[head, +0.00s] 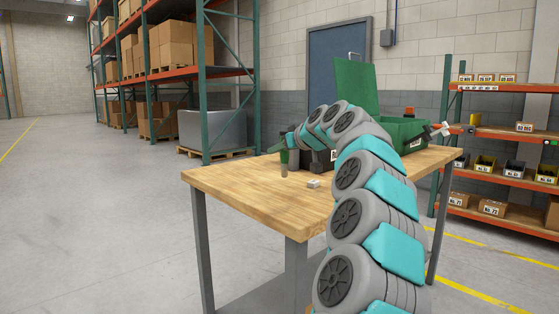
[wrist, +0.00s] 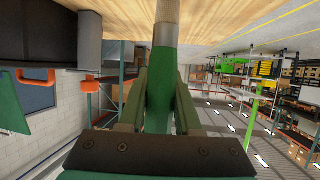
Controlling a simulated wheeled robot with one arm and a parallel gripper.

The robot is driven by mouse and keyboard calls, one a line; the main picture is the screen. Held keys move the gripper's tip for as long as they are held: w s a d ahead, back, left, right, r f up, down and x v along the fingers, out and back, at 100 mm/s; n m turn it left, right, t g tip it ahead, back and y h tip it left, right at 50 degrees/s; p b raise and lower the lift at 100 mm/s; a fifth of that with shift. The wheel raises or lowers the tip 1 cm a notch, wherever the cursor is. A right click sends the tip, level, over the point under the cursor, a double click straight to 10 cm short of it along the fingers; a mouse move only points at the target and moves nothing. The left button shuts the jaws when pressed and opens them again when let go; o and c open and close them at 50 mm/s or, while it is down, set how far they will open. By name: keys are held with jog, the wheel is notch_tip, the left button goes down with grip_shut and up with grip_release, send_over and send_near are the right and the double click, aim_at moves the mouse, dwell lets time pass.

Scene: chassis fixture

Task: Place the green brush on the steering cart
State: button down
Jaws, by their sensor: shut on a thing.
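The green brush (wrist: 161,70) stands between the two fingers of my gripper (wrist: 160,90) in the wrist view, and its grey end points toward the wooden tabletop. My gripper is shut on it. In the head view my gripper (head: 284,150) is over the left part of the table, with the brush's pale lower end (head: 284,170) hanging down from it. I cannot tell whether that end touches the table. I cannot make out a steering cart for certain in either view.
The wooden table (head: 235,185) carries a small pale block (head: 313,184), a dark object (head: 322,162) partly behind my arm, and a green bin (head: 405,132) with its lid raised. Shelving with bins (head: 515,170) stands at the right. The table's front left is clear.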

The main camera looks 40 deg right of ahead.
jog(key=shift+f, duration=1.75)
jog(key=shift+f, duration=0.15)
jog(key=c, duration=0.6)
grip_release()
jog(key=shift+s+r, duration=0.15)
jog(key=shift+r, duration=0.1)
jog(key=d+b+v, duration=0.1)
jog(key=v, duration=1)
jog(key=shift+s+a, duration=0.35)
jog(key=shift+a, duration=0.15)
